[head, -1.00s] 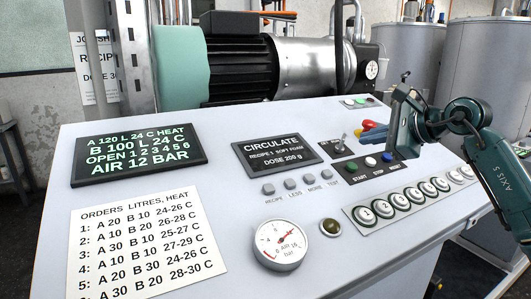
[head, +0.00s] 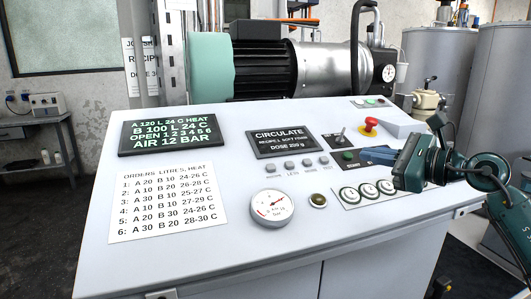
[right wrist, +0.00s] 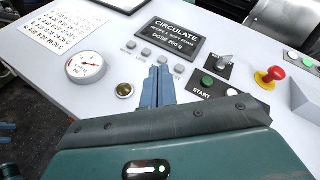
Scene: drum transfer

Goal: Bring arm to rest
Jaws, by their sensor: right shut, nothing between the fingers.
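My right gripper (head: 368,156) reaches in from the right over the control panel (head: 225,253). Its narrow blue fingers are together with nothing between them, and point left in the head view. They also show in the right wrist view (right wrist: 158,82), above the panel near the row of grey buttons and the START button. Whether they touch the panel cannot be told. The gripper's body hides some of the round dials on the panel's right side. My left gripper is not seen in the head view.
The panel carries a pressure gauge (head: 272,206), a CIRCULATE display (head: 280,143), a toggle switch (head: 339,138), a red knob (head: 370,125) and an orders sheet (head: 168,202). A motor (head: 258,68) stands behind it. Grey tanks (head: 440,60) stand at the back right.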

